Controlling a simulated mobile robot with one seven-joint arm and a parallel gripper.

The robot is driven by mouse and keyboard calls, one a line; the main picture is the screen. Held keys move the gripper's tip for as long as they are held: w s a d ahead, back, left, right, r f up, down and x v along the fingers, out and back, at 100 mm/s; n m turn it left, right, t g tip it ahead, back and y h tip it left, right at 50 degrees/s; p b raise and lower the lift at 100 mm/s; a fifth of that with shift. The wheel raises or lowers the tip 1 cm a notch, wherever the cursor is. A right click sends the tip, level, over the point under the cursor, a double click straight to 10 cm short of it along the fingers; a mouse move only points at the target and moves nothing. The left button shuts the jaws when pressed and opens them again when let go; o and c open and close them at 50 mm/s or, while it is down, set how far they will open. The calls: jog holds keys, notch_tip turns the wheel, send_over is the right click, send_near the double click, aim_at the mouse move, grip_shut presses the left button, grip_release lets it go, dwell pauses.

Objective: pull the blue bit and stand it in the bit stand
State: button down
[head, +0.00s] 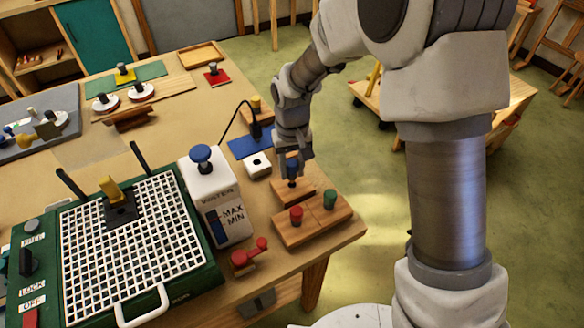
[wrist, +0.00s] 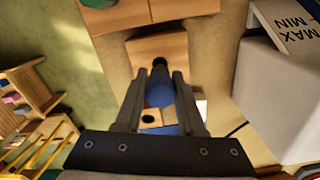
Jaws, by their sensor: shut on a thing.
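The blue bit (head: 292,167) is held between the fingers of my gripper (head: 292,160), which is shut on it. The bit points down, with its dark lower end over a small wooden block (head: 293,194); I cannot tell whether the tip is in the block or just above it. In the wrist view the blue bit (wrist: 158,94) lies between both fingers, its dark end against the small block (wrist: 170,47). A wider wooden block (head: 327,224) beside it holds a red bit (head: 296,214) and a green bit (head: 330,198).
A green-framed grid panel (head: 130,235) fills the table's front left. The table edge is close on the right.

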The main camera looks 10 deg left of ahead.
aim_at(292, 177)
jog(key=shift+f+b, duration=1.35)
jog(key=shift+f, duration=0.25)
dwell(0.4)
jog(key=shift+c, duration=2.2)
grip_release()
notch_tip(292, 177, up, 18)
jog(key=shift+f+p, duration=0.25)
jog(key=shift+p, duration=0.15)
